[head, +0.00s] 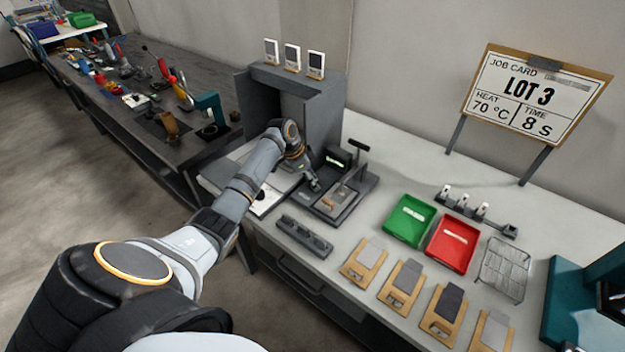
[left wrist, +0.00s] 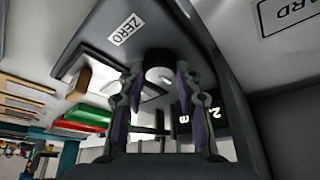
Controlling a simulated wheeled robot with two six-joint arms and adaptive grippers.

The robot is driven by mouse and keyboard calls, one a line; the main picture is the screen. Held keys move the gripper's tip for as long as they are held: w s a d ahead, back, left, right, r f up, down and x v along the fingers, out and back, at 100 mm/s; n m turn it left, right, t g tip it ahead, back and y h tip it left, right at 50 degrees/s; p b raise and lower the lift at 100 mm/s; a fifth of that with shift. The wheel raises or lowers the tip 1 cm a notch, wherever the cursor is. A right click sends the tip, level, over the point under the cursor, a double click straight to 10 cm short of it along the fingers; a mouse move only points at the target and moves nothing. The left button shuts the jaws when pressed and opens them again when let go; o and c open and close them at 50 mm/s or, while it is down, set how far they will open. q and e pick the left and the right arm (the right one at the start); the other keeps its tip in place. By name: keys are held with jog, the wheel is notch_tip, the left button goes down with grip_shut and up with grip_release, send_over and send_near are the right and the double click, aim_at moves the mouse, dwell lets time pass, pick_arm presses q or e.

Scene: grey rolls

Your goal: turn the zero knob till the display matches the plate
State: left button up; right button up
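The gauge (head: 350,192) is a dark grey device on the white bench, with a small lit green display (head: 336,161) at its back. In the left wrist view, the display (left wrist: 196,112) shows green characters at an angle, partly hidden by a finger. A ZERO label (left wrist: 125,28) is on the dark base beside the round, pale-topped zero knob (left wrist: 160,74). My left gripper (head: 315,185) is at the gauge's left end. In the left wrist view, its open fingers (left wrist: 159,82) stand on either side of the knob; contact is unclear. I cannot identify the plate with certainty.
A green tray (head: 408,220) and red tray (head: 453,243) stand right of the gauge. A grey slotted block (head: 304,237) lies in front. Several wooden boards with grey pieces line the front edge. A grey cabinet (head: 327,113) stands behind my left arm, and a job card (head: 530,92) behind the bench.

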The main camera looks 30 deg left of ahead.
pick_arm(q)
jog(key=c, duration=0.4)
jog(key=shift+r+p, duration=0.15)
jog(key=shift+p, duration=0.3)
jog(key=n+y+p, duration=0.1)
jog(key=n+p, duration=0.3)
jog(key=p, duration=0.1)
jog(key=n+t+y+p, duration=0.1)
jog(key=n+p, duration=0.3)
jog(key=p, duration=0.1)
jog(key=shift+d+r+y+p, duration=0.15)
jog(key=shift+d+y+p, duration=0.05)
jog(key=shift+y+p, duration=0.2)
jog(key=shift+f+n+y+p, duration=0.15)
jog(key=shift+n+y+p, duration=0.2)
jog(key=shift+n+p, duration=0.45)
jog(key=shift+f+n+y+p, duration=0.1)
jog(key=shift+n+y+p, duration=0.3)
jog(key=shift+n, duration=0.7)
jog(key=o, duration=1.2)
jog(key=shift+c, duration=0.2)
jog(key=shift+r, duration=0.1)
